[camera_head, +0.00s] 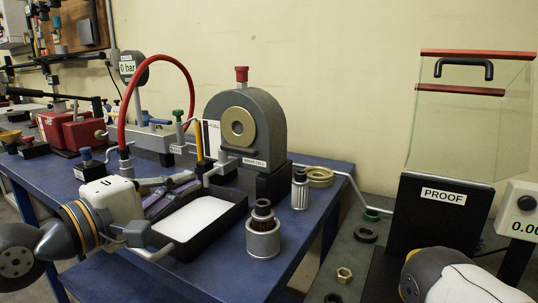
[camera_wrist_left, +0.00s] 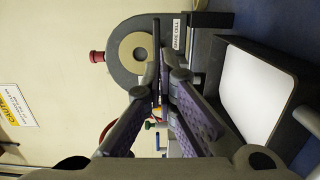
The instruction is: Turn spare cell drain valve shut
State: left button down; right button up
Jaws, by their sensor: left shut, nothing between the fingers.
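The spare cell (camera_head: 238,115) is a grey arched housing with a brass ring and red top knob. It stands on the blue bench and also shows sideways in the left wrist view (camera_wrist_left: 127,62). An upright yellow lever (camera_head: 199,140), apparently its drain valve handle, stands at the housing's left side; its lower end is beside my fingers. My left gripper (camera_head: 196,181) reaches in from the left, low before the cell. Its fingers (camera_wrist_left: 158,58) are shut with nothing between them. I cannot tell whether they touch the valve. My right gripper is out of view.
A black tray with a white liner (camera_head: 240,200) lies right beside the left gripper. A filter canister (camera_head: 263,236) and small metal cylinder (camera_head: 300,190) stand to its right. A red hose (camera_head: 160,58) arches behind. A proof stand (camera_head: 440,212) is at the right.

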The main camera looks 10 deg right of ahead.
aim_at(243, 152)
pick_arm(q)
jog(key=b+x, duration=0.1)
jog(key=x, duration=1.2)
jog(key=shift+r, duration=0.1)
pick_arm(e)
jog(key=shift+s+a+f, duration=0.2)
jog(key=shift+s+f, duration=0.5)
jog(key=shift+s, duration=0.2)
pick_arm(q)
jog(key=shift+w+d, duration=0.3)
jog(key=shift+d, duration=0.1)
jog(key=shift+r, duration=0.15)
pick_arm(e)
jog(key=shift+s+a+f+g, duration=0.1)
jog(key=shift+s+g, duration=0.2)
pick_arm(q)
jog(key=shift+s, duration=0.1)
